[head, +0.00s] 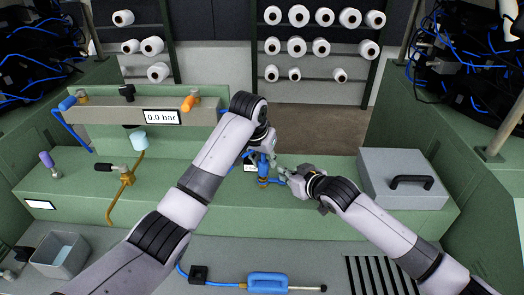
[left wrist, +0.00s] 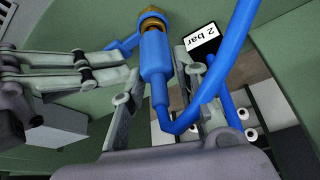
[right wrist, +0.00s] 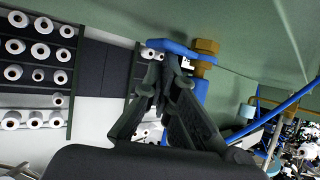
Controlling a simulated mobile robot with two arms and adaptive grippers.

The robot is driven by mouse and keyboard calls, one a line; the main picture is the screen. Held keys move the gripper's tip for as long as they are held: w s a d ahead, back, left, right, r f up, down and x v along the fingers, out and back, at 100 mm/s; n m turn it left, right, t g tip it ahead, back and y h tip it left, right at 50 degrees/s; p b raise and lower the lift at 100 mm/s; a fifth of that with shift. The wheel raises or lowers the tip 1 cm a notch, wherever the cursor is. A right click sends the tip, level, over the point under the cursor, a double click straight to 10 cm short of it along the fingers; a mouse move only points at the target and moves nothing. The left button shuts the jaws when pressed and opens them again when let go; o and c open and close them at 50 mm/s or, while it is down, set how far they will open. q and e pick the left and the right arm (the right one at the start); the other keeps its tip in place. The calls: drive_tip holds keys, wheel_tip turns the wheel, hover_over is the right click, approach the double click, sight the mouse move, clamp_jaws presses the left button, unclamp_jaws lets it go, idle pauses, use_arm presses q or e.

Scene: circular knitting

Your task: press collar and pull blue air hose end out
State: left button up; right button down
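The blue air fitting (head: 263,167) has a brass nut (head: 263,182) and stands at the console's middle. In the left wrist view it shows as a blue cylinder (left wrist: 155,62) with a blue hose (left wrist: 190,118) bending away from its end. My left gripper (head: 268,150) is open; its fingers (left wrist: 158,105) stand on either side of the blue cylinder and hose with gaps. My right gripper (head: 280,173) has its fingertips (right wrist: 167,62) close together at a blue side arm (right wrist: 170,46) by the brass nut (right wrist: 206,47). I cannot tell whether they clamp it.
A "2 bar" label (left wrist: 201,37) sits behind the hose. A "0.0 bar" display (head: 162,117) is at left. A grey box with a black handle (head: 405,163) stands right. A blue air tool (head: 268,283) lies in front. Yarn cones (head: 296,46) fill the far racks.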

use_arm(q)
drive_tip(key=shift+w+f, duration=0.2)
drive_tip(key=shift+f, duration=0.4)
drive_tip(key=shift+c, duration=0.5)
clamp_jaws()
